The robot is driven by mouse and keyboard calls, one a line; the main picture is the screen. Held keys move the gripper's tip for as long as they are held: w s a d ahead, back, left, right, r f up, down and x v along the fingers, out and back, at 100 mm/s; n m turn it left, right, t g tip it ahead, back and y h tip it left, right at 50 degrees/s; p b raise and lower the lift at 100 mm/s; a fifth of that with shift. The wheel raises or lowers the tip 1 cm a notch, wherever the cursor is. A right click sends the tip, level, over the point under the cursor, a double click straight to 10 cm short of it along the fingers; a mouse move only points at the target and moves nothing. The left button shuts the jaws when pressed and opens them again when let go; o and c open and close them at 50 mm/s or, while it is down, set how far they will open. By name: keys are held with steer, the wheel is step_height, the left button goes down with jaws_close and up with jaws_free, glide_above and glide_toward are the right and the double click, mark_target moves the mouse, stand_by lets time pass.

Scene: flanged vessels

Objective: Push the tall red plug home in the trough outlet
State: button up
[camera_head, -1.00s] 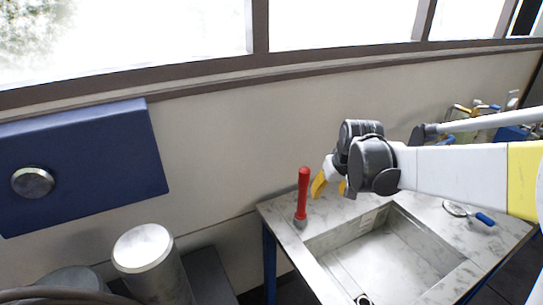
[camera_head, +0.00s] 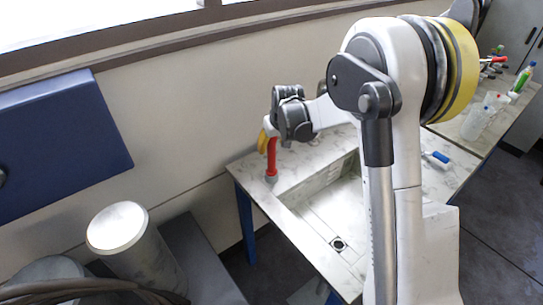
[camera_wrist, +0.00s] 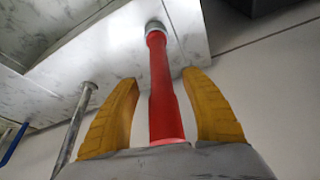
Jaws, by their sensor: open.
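The tall red plug (camera_head: 271,165) stands upright on the marbled rim at the far left corner of the trough (camera_head: 310,183), its lower end in a grey collar. My gripper (camera_head: 267,148) is at the plug's upper part. In the wrist view, the yellow fingers of my gripper (camera_wrist: 162,80) are apart, one on each side of the red plug (camera_wrist: 161,95), with gaps visible on both sides. The plug runs from near the palm to the grey collar (camera_wrist: 155,27). A dark round outlet (camera_head: 338,243) shows in the trough floor, with nothing in it.
A blue-handled tool (camera_head: 436,157) lies on the counter right of the trough. Bottles (camera_head: 478,120) stand on the far right bench. A pale cylindrical flanged vessel (camera_head: 118,228) and a blue wall panel (camera_head: 60,150) are at left. My arm hides part of the trough's right side.

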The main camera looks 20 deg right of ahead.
steer(key=x, duration=0.2)
steer(key=shift+w+f, duration=0.15)
steer(key=shift+f, duration=0.2)
jaws_close()
steer(key=shift+r, duration=0.1)
